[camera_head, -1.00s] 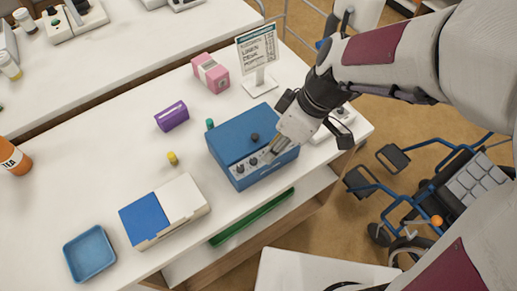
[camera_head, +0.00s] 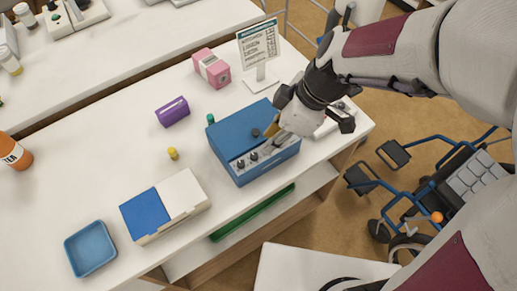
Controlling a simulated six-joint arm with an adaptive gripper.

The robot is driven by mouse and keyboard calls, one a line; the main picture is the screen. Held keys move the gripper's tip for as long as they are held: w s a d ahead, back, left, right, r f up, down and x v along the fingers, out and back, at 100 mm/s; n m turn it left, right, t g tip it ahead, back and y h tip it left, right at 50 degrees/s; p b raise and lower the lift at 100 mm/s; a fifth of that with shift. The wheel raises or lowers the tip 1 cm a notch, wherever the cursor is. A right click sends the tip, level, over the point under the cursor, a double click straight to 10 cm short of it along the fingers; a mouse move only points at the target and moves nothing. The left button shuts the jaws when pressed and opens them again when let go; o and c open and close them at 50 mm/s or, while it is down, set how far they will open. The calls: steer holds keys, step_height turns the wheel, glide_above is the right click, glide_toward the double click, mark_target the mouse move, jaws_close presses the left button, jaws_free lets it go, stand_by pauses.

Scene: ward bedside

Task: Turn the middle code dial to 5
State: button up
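A blue box (camera_head: 234,134) stands near the front edge of the white table, with a black knob (camera_head: 255,132) on its top. A grey strip on its front edge carries small black code dials. The left dial (camera_head: 241,164) and the middle dial (camera_head: 254,156) show. The right end of the strip is hidden behind my gripper (camera_head: 270,146). My gripper points down and left at the strip, with its tips close to the right of the middle dial. I cannot tell whether they touch a dial or how far apart the fingers are. The dial numbers are too small to read.
A yellow peg (camera_head: 173,153), a blue-and-white box (camera_head: 184,195) and a blue tray (camera_head: 82,260) are left. A white device (camera_head: 326,128) is right.

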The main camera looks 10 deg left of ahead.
mark_target(255, 155)
steer(key=shift+x, duration=3.8)
jaws_close()
